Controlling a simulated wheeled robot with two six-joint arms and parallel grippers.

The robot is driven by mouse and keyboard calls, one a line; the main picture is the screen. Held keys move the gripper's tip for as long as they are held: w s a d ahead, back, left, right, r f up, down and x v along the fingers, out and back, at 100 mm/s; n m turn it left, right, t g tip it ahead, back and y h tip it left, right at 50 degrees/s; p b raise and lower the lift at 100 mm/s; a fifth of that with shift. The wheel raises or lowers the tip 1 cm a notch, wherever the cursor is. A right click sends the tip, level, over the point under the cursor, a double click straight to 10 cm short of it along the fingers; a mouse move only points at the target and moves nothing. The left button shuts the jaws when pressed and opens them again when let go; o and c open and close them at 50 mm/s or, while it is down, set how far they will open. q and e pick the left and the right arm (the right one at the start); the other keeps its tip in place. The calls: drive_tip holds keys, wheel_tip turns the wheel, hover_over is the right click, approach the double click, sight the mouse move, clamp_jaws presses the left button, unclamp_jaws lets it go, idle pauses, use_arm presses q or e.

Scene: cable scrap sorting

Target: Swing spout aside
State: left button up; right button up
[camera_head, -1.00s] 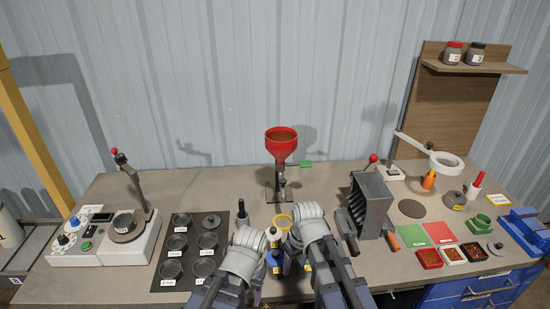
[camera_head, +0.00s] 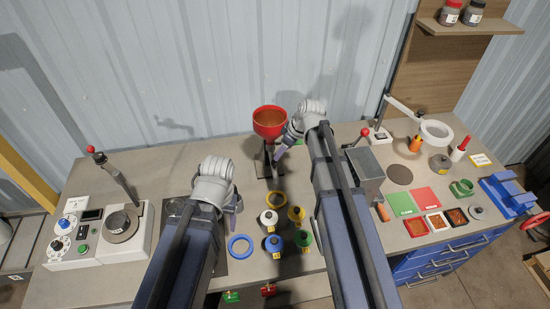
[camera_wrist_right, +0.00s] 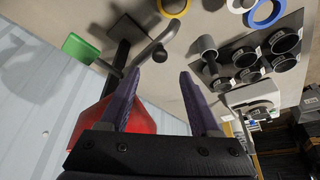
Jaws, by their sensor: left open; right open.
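The red funnel (camera_head: 269,122) stands on a dark stand at the back of the bench. In the right wrist view the red funnel (camera_wrist_right: 88,125) is partly hidden behind my gripper. A grey bent spout (camera_wrist_right: 158,45) with a dark ball at its end lies just beyond and between my fingertips, apparently not gripped. A green tab (camera_wrist_right: 80,48) is to its left. My right gripper (camera_wrist_right: 158,76) is open, with purple fingers; in the head view it is beside the stand, partly hidden by its arm. My left gripper (camera_head: 235,207) is open and empty, front left of the funnel.
Several bottles and colored rings, including a blue ring (camera_head: 240,246), stand in front of the funnel. A grey box device (camera_head: 366,172) is right of my right arm. A dark tray of cups (camera_wrist_right: 252,58) and a white control unit (camera_head: 98,235) are left.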

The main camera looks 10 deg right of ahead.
sight(274, 167)
drive_tip(key=b+x, duration=0.6)
drive_tip(key=x, duration=0.1)
drive_tip(key=shift+w+f+b, duration=0.1)
drive_tip(key=shift+f+b, duration=0.2)
drive_tip(key=shift+r, duration=0.1)
drive_tip(key=shift+c, duration=0.3)
clamp_jaws()
idle(0.8)
